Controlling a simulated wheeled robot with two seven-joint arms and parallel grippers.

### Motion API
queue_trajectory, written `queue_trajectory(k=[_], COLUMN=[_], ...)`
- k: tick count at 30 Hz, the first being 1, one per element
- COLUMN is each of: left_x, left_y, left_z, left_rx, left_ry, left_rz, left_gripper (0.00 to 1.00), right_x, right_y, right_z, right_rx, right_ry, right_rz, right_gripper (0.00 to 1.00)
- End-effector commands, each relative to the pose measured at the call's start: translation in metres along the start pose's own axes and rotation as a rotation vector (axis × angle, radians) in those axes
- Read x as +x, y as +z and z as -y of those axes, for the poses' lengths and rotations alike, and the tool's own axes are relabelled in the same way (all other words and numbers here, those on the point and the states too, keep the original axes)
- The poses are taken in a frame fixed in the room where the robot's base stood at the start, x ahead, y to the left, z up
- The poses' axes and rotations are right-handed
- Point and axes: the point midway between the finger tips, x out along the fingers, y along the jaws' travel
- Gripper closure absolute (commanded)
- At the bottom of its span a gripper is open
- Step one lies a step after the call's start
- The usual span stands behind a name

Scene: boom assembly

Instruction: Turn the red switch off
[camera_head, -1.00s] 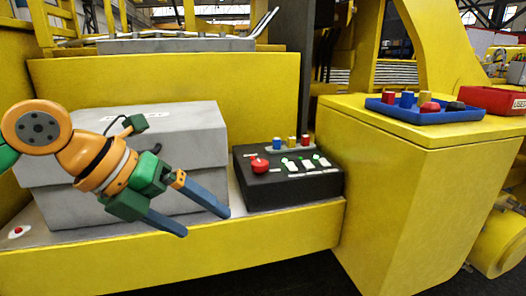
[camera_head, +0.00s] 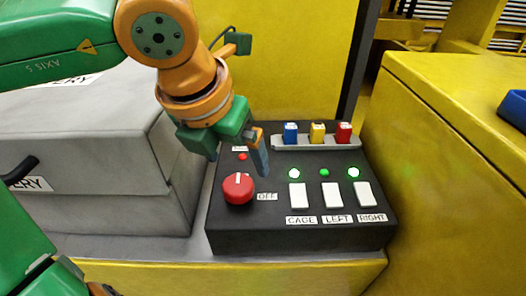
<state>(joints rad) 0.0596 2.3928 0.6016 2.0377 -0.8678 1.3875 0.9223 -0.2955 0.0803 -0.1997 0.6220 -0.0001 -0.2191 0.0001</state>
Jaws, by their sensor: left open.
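The red switch (camera_head: 239,188) is a round knob with a white mark at its top, on the left of the black control box (camera_head: 300,239). An OFF label (camera_head: 267,197) sits to its right, and a small red light is above it. My left gripper (camera_head: 240,172) is open and points down over the box, just above and around the knob's far side. I cannot tell whether a finger touches the knob. My right gripper does not show clearly; a green arm part of mine is at the lower left.
The box also has white switches (camera_head: 333,195) with green lights, labelled CAGE, LEFT and RIGHT. Behind them a grey rack (camera_head: 317,143) holds blue, yellow and red blocks. A grey battery case (camera_head: 95,150) stands close on the left, and a yellow block (camera_head: 460,180) on the right.

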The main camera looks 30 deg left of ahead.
Motion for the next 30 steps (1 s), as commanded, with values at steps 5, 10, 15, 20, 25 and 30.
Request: queue_trajectory(k=[5, 10, 15, 20, 25, 30], left_x=[0.032, 0.060, 0.068, 0.068, 0.068, 0.068], left_y=[-0.001, -0.001, 0.000, 0.000, 0.000, 0.000], left_z=[0.000, 0.000, 0.001, 0.001, 0.001, 0.001], left_rx=[0.002, 0.000, 0.001, 0.000, 0.000, 0.000], left_ry=[0.000, -0.002, -0.004, -0.004, -0.004, -0.004], left_rz=[-0.007, -0.005, 0.000, 0.000, 0.000, -0.001], left_gripper=[0.04, 0.04, 0.04, 0.09, 0.55, 0.89], right_x=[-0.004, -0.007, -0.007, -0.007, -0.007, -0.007], right_y=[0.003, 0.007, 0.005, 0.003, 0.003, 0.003], right_z=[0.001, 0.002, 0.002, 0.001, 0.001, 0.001], right_rx=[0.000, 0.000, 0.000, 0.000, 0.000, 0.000], right_ry=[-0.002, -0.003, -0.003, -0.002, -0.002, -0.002], right_rz=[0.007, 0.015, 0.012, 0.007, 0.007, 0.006], right_gripper=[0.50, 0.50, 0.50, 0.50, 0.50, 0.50])
